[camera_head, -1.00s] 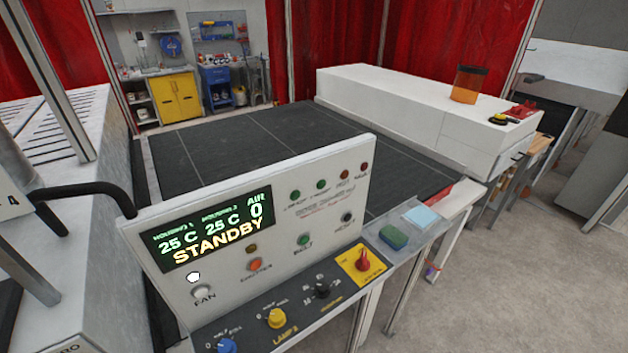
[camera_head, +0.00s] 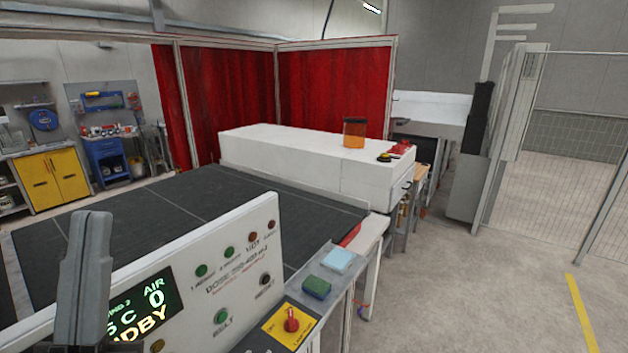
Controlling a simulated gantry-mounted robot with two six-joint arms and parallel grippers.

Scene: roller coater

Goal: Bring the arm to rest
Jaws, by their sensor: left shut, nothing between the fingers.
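My left gripper (camera_head: 90,230) stands upright at the lower left, in front of the left part of the control panel (camera_head: 225,272). Its fingers are shut and hold nothing. It covers part of the panel's display (camera_head: 150,305), where "AIR 0" and the end of a yellow word show. I cannot tell whether it touches the panel. My right gripper is not in view.
Behind the panel lies the dark conveyor belt (camera_head: 200,208), with a long white housing (camera_head: 300,153) across its far side. A green sponge (camera_head: 317,287) and a light blue pad (camera_head: 337,260) lie on the ledge right of the panel. The floor (camera_head: 470,290) at right is clear.

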